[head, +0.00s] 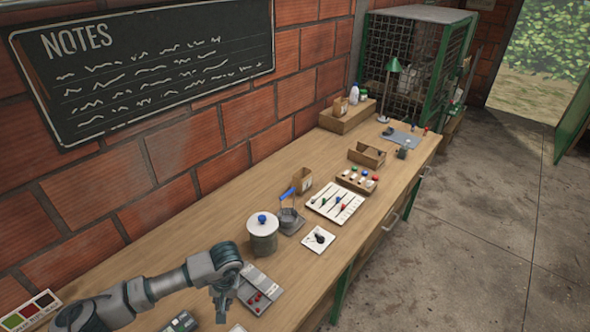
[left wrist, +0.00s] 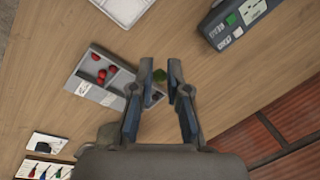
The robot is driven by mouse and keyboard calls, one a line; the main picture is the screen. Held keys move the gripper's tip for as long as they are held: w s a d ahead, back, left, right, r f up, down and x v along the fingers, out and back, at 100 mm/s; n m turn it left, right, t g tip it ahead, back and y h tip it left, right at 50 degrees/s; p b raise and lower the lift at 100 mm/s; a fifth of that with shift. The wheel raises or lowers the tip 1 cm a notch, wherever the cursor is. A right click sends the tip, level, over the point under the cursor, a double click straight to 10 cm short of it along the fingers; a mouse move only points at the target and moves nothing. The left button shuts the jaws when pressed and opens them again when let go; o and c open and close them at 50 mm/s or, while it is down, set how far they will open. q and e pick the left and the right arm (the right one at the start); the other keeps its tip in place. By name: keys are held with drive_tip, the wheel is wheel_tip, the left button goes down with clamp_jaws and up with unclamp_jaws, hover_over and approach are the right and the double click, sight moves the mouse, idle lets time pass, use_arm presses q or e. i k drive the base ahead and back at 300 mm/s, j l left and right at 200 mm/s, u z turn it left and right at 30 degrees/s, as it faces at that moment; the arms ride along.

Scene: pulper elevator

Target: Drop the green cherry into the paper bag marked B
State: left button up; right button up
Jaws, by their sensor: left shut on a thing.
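My left gripper (head: 222,308) hangs over the near part of the bench beside the cherry tray (head: 262,281). In the left wrist view the left gripper (left wrist: 161,72) is shut on the green cherry (left wrist: 159,75), a small dark green ball between its fingertips. The cherry cannot be made out in the head view. A brown paper bag (head: 303,180) stands mid-bench behind the blue-handled device, and another brown bag (head: 340,106) stands on the box at the far end. Their markings are too small to read, so I cannot tell which is B. My right gripper is not in view.
The grey tray (left wrist: 89,91) holds several red cherries. A canister with a blue knob (head: 263,237) and a blue-handled device (head: 289,217) stand farther along the bench. A white board of tools (head: 333,203) lies beyond. A dark grey box device (left wrist: 238,22) is at the wrist view's top right.

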sight(297, 190)
drive_tip(key=i+l+z, duration=0.15)
drive_tip(key=i+l, duration=0.35)
drive_tip(key=i+l+z, duration=0.15)
drive_tip(key=i+l, duration=0.3)
drive_tip(key=i, duration=0.15)
drive_tip(key=i+l+z, duration=0.15)
drive_tip(key=i+l, duration=0.25)
drive_tip(key=i, duration=0.2)
